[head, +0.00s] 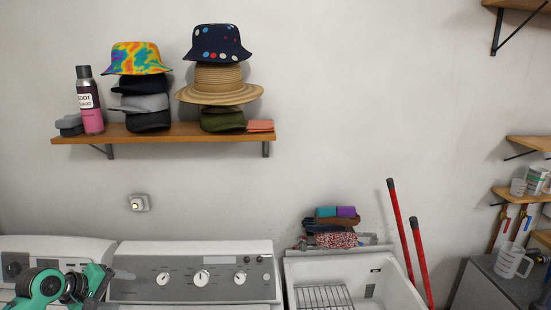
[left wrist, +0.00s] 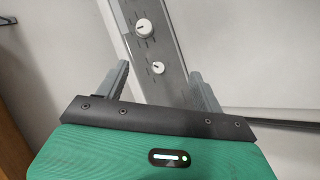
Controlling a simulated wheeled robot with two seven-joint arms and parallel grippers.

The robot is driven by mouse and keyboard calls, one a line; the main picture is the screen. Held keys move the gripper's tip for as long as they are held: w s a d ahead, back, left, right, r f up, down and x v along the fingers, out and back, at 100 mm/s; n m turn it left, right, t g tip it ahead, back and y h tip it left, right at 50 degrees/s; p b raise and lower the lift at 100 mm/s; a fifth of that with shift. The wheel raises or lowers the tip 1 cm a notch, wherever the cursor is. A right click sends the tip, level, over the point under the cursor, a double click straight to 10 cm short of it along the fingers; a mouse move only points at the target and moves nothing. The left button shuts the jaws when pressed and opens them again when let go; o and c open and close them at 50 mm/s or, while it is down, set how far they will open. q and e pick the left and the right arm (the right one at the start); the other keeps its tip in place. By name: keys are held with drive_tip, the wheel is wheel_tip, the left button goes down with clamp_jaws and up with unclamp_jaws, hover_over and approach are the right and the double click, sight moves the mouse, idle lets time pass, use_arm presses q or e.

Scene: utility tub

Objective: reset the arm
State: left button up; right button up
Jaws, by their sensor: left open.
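My left arm with its green links comes in at the lower left of the head view, in front of the washer and dryer tops. My left gripper (head: 116,277) is at the end of that arm, near the left part of the middle machine's control panel. In the left wrist view the left gripper (left wrist: 160,82) has its two grey fingers wide apart, with nothing between them but the knobbed panel (left wrist: 152,45) behind. My right gripper is in neither view.
A wall shelf (head: 185,133) holds hats and a spray can (head: 90,100). The utility tub (head: 392,282) has a wire rack (head: 325,297) inside and folded cloths (head: 335,225) behind. Red-handled tools (head: 407,245) lean at right. A measuring jug (head: 511,261) stands on a dark cabinet.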

use_arm(q)
drive_tip(key=s+d+f+m+g+y, duration=0.25)
drive_tip(key=s+d+f+m, duration=0.35)
drive_tip(key=s+d+f, duration=0.75)
drive_tip(key=s+d+f+m+g+y, duration=0.1)
drive_tip(key=s+d+m, duration=0.15)
drive_tip(key=s, duration=0.75)
drive_tip(key=s+d+f+m+g+y, duration=0.15)
drive_tip(key=s+m, duration=0.25)
drive_tip(key=s, duration=0.7)
wheel_tip(320, 180, down, 36)
drive_tip(key=r+b, duration=0.1)
drive_tip(key=b, duration=0.4)
drive_tip(key=s+a+f+g+b, duration=0.1)
drive_tip(key=s+f+b, duration=0.1)
drive_tip(key=s+f, duration=0.7)
drive_tip(key=s+a+f+g+b, duration=0.1)
drive_tip(key=s+f+b, duration=0.2)
drive_tip(key=s+f, duration=0.7)
wheel_tip(320, 180, down, 6)
drive_tip(key=shift+s+a+f, duration=0.1)
drive_tip(key=shift+s+a, duration=0.2)
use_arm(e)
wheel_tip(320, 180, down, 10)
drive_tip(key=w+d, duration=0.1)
